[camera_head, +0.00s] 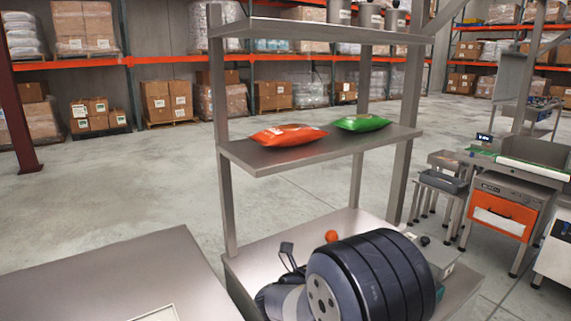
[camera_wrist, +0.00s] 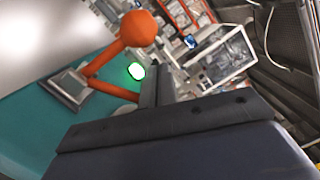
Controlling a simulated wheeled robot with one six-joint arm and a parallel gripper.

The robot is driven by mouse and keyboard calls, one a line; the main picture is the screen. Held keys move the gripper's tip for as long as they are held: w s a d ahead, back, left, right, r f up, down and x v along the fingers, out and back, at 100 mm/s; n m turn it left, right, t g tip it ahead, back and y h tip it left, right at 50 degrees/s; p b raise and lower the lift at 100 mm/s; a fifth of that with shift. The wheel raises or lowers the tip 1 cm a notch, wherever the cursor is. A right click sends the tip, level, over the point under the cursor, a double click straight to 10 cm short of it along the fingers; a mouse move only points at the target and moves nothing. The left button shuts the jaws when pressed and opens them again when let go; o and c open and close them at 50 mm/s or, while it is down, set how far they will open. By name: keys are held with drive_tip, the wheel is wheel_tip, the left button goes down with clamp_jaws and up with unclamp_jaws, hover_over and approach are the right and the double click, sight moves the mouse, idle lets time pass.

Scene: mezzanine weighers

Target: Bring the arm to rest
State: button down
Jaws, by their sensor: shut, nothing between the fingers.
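My gripper (camera_wrist: 158,88) is seen in the wrist view as dark fingers pressed together, with nothing held between them. Beyond and to the left of it is an orange lever with a round ball knob (camera_wrist: 138,28), mounted on a teal machine body (camera_wrist: 60,125). A green light (camera_wrist: 136,71) glows close to the fingers. In the head view, my dark arm hides much of the machine on the lower shelf, and the orange knob (camera_head: 332,236) shows just above the arm. The fingers are hidden in that view.
A metal rack (camera_head: 262,158) holds an orange bag (camera_head: 289,135) and a green bag (camera_head: 361,122) on its middle shelf. A bare metal table (camera_head: 120,275) stands at the front left. An orange-fronted machine (camera_head: 500,212) stands at right. Open concrete floor lies behind the rack.

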drive_tip(key=shift+w+a+r+n+p, duration=0.3)
drive_tip(key=shift+a+n+p, duration=0.25)
drive_tip(key=shift+p, duration=0.65)
drive_tip(key=shift+w+a+r+n+p, duration=0.25)
drive_tip(key=shift+a+n+p, duration=0.3)
drive_tip(key=shift+p, duration=0.6)
